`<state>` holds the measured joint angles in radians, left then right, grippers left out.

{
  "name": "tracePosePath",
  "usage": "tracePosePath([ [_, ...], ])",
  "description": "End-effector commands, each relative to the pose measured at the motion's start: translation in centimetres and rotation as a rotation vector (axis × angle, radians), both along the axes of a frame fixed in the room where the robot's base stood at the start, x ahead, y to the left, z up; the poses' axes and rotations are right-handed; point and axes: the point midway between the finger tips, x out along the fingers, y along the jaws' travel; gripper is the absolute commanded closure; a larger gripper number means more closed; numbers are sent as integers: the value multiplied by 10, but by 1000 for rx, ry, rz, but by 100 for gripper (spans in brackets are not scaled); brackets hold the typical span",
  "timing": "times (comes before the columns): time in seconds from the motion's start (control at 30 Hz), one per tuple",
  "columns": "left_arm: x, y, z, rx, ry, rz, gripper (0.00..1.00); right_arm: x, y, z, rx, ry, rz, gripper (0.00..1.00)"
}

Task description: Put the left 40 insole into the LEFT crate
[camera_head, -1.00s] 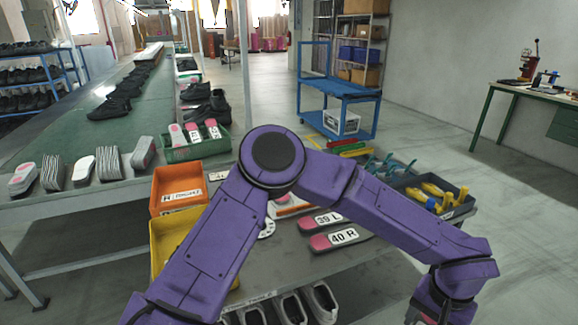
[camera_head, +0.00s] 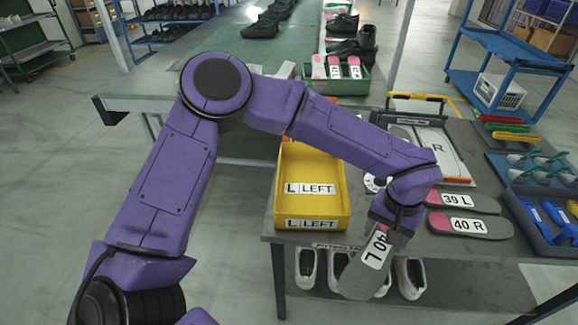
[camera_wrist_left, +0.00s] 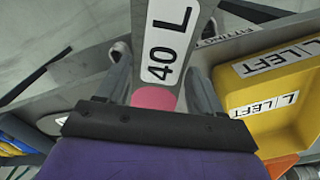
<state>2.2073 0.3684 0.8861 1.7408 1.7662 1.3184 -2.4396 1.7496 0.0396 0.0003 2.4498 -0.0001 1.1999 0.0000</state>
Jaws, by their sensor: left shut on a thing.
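The left 40 insole (camera_head: 362,272), grey with a white "40 L" label, hangs from my left gripper (camera_head: 396,212) at the front edge of the table. In the left wrist view the insole (camera_wrist_left: 168,45) shows its label and pink heel between the two fingers (camera_wrist_left: 160,92). My left gripper is shut on it at the heel end. The yellow LEFT crate (camera_head: 311,207) stands on the table to the left of the gripper. It also shows at the right of the left wrist view (camera_wrist_left: 240,98), and the visible inside looks empty. My right gripper is not in view.
Insoles 39 L (camera_head: 462,202) and 40 R (camera_head: 470,225) lie on the table to the right. A blue tool tray (camera_head: 540,235) is at the far right. Behind are an orange-framed board marked R (camera_head: 440,150) and a green crate (camera_head: 345,82). Shoes (camera_head: 410,277) sit below the table.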

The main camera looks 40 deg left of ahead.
Motion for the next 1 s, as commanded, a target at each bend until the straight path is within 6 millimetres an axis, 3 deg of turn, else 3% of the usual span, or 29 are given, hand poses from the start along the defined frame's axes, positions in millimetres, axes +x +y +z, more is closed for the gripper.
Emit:
tracePosePath([
  [0.03, 3, 7, 23, -3, -5, 49, 63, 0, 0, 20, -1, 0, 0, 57],
  [0.1, 7, 20, 39, -4, -8, 189, 63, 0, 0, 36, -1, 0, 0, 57],
  [0.27, 12, 44, 58, -8, -7, 593, 63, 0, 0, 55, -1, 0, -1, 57],
  [0.4, 14, 63, 71, -12, -5, 1042, 63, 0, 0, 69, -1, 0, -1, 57],
  [0.7, 14, 91, 83, -14, 5, 2146, 63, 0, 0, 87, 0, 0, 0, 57],
  [0.97, 12, 103, 83, -10, 3, 3101, 63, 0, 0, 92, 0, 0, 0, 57],
  [1.0, 12, 103, 83, 10, -2, -3062, 63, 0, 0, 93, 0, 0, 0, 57],
])
